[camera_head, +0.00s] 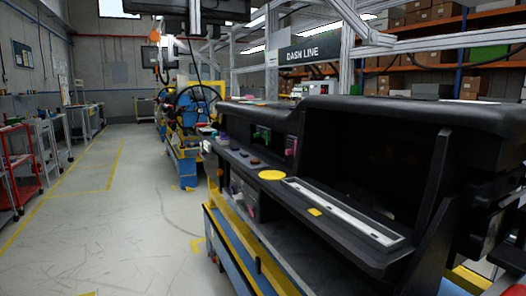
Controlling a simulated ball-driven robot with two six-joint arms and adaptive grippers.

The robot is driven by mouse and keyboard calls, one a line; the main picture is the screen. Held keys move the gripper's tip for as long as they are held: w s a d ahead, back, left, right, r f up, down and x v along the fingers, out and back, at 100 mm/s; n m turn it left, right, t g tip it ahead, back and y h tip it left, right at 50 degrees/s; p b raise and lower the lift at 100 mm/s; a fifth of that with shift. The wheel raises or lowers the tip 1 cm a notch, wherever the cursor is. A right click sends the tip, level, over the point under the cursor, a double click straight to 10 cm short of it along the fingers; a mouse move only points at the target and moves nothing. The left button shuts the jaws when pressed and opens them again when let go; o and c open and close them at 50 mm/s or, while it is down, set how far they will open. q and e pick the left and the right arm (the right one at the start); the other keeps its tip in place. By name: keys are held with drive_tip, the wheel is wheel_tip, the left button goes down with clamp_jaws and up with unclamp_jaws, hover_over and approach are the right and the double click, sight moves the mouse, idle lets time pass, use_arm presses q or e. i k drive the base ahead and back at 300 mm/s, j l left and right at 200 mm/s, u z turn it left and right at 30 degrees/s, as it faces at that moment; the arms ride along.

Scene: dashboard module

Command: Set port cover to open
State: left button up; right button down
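The black dashboard module (385,165) fills the right half of the head view, resting on a blue and yellow stand (240,245). A flat yellow disc (272,175) and a small yellow square (314,212) show on its front ledge. A row of small knobs, one an orange-red knob (255,162), lies left of the disc. A green part (262,133) and a pink part (291,145) sit in the panel behind. I cannot tell which piece is the port cover, nor whether it is open. Neither of my grippers is in view.
A long silver strip (345,212) runs along the ledge. The floor aisle (130,215) on the left is clear, with yellow lines. A red cart (20,170) stands at the far left. Blue and yellow line equipment (183,140) stands farther back. Shelves with boxes are behind the module.

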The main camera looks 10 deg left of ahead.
sight(222, 136)
drive_tip(key=i+j+z, duration=0.4)
drive_tip(key=j, duration=0.25)
drive_tip(key=i+j+z, duration=0.45)
drive_tip(key=j, duration=0.3)
